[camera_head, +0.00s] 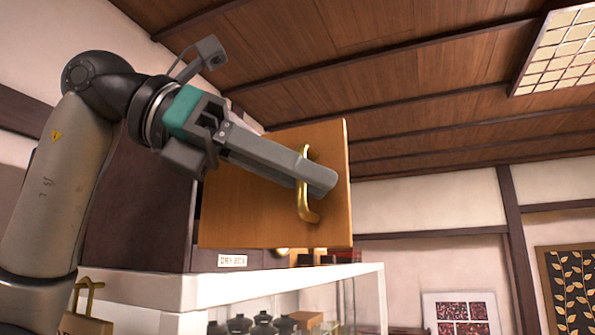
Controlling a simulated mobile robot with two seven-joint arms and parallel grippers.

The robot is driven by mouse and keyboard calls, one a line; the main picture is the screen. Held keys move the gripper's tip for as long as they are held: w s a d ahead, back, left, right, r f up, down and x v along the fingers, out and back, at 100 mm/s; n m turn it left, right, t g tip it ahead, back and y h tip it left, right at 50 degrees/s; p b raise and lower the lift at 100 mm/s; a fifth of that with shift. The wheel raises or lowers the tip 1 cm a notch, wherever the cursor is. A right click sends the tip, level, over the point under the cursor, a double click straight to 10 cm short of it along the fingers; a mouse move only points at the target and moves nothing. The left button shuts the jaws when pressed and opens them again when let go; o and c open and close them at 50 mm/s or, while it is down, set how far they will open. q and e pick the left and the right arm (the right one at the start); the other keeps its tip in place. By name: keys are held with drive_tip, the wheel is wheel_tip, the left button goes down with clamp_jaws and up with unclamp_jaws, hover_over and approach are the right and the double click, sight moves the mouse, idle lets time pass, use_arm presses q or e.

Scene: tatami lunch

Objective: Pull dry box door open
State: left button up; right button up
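The dry box (140,210) is a dark brown box on a white cabinet top, with a small "DRY BOX" label (232,261) low on its front. Its orange-brown wooden door (245,215) stands out at an angle from the dark body. A curved gold handle (307,210) is on the door's face, towards its right edge. My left gripper (318,177) reaches in from the left, its fingers closed around the middle of the handle. The fingers hide that part of the handle. My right gripper is not in view.
The white cabinet (170,288) under the box has a glass front with several dark jars (263,323) inside. A brown bag with a gold handle (85,318) is at the lower left. Small items stand behind the door's lower edge. The space right of the door looks clear.

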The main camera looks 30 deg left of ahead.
use_arm(q)
drive_tip(key=p+v, duration=0.1)
drive_tip(key=v, duration=1.4)
drive_tip(key=shift+p, duration=0.35)
drive_tip(key=shift+a, duration=0.1)
